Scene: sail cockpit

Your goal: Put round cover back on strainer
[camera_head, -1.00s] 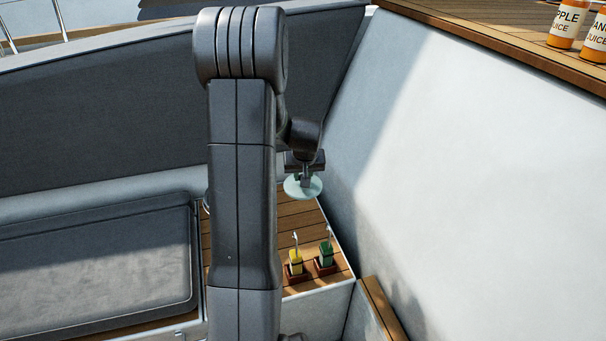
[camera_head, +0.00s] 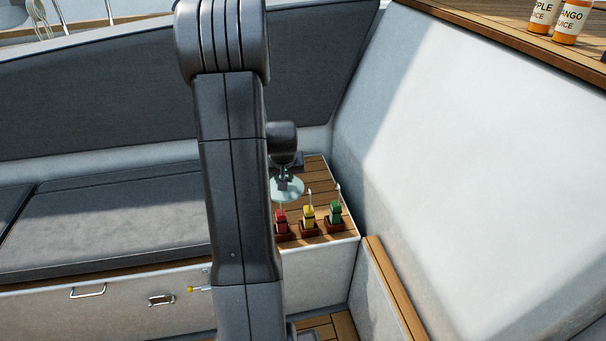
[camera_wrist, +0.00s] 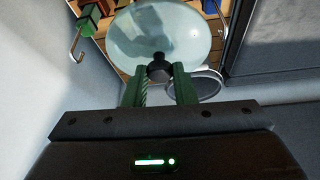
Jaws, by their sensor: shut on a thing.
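The round cover (camera_head: 290,187) is a pale, translucent, glassy disc. In the wrist view the cover (camera_wrist: 155,30) has a dark knob at its near edge in the picture. My gripper (camera_wrist: 159,72) is shut on that knob with its green fingers; it also shows in the head view (camera_head: 284,176). The cover hangs over the wooden ledge by the corner. A thin round rim (camera_wrist: 207,84), possibly the strainer's, shows partly behind my right finger and below the cover in the wrist view. I cannot make out the strainer in the head view, where my arm hides part of the ledge.
Red (camera_head: 281,220), yellow (camera_head: 308,213) and green (camera_head: 335,212) blocks with upright metal hooks stand on the wooden ledge (camera_head: 318,171), close to the cover. A sloping white wall (camera_head: 450,170) borders it on the right. A grey cushioned bench (camera_head: 120,225) lies left.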

